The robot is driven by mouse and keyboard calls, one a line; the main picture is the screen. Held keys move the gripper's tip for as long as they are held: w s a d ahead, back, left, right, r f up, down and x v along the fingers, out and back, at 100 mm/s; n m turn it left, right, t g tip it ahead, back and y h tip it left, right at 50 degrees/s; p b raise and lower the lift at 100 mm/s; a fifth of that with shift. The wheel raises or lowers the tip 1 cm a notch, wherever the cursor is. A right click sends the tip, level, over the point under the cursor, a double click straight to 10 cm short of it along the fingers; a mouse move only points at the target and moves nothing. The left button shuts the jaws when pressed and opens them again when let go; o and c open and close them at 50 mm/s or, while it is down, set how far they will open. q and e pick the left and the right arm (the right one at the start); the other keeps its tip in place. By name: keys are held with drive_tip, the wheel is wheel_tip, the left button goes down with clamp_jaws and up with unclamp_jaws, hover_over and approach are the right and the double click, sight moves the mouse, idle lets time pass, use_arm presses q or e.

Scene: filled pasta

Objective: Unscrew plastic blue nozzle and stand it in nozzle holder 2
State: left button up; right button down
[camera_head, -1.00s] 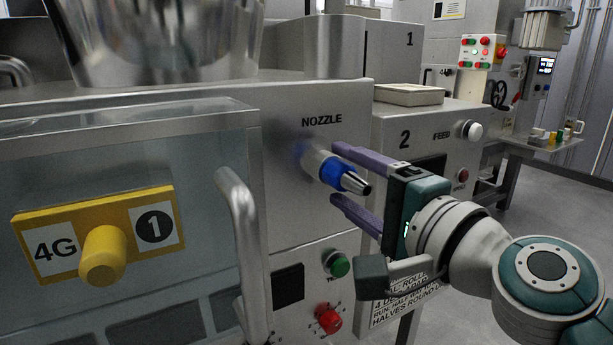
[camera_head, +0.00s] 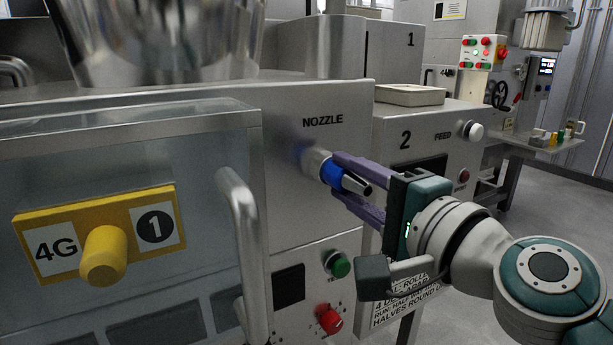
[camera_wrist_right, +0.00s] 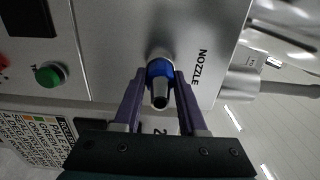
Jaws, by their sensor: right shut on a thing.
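The blue nozzle (camera_head: 333,173) with its metal tip sticks out from the machine front under the label NOZZLE. In the right wrist view, the blue nozzle (camera_wrist_right: 160,69) sits between the purple fingers. My right gripper (camera_head: 345,180) is shut on it, with one finger along its upper side and one below. The right gripper also shows in the wrist view (camera_wrist_right: 158,88). The nozzle is still at its mount on the machine; the thread is hidden. The left gripper is not in view. I cannot make out nozzle holder 2 for certain.
A clear guard with a metal handle (camera_head: 243,255) and a yellow knob (camera_head: 102,256) stands left of the nozzle. A green button (camera_head: 338,264) and a red knob (camera_head: 329,319) sit below. A side table (camera_head: 540,147) with small coloured items is at the far right.

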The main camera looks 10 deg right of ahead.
drive_tip(key=n+b, duration=0.1)
drive_tip(key=n, duration=0.2)
drive_tip(key=shift+f+n, duration=0.1)
drive_tip(key=shift+n, duration=0.3)
drive_tip(key=n, duration=0.3)
drive_tip(key=n+p, duration=0.1)
drive_tip(key=n, duration=0.3)
drive_tip(key=shift+n, duration=0.4)
drive_tip(key=n, duration=0.1)
drive_tip(key=n+p, duration=0.1)
drive_tip(key=n, duration=0.1)
drive_tip(key=shift+r, duration=0.3)
drive_tip(key=n, duration=0.3)
drive_tip(key=shift+s+p, duration=0.1)
drive_tip(key=shift+p, duration=0.3)
drive_tip(key=n, duration=0.4)
drive_tip(key=shift+f+p, duration=0.1)
drive_tip(key=shift+p, duration=0.25)
drive_tip(key=shift+f+n, duration=0.1)
drive_tip(key=shift+n, duration=0.6)
